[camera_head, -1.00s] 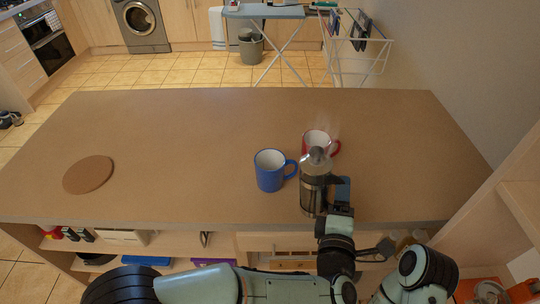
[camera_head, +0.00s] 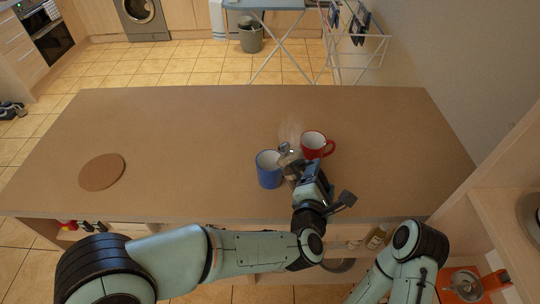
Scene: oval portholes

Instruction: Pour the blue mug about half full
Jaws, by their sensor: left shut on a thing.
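The blue mug (camera_head: 268,170) stands upright on the brown counter, its white inside partly visible. I cannot see the level in it. My left gripper (camera_head: 304,176) is shut on the coffee press (camera_head: 287,157), a metal and glass pot now largely hidden behind the gripper. The press is tilted to the left, its top close to the blue mug's right rim. I cannot make out a stream of liquid. My right arm shows at the lower right, but its gripper is out of view.
A red mug (camera_head: 313,146) with a white inside stands just right of and behind the press, with faint steam nearby. A round cork mat (camera_head: 102,172) lies at the counter's left. The rest of the counter (camera_head: 190,130) is clear.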

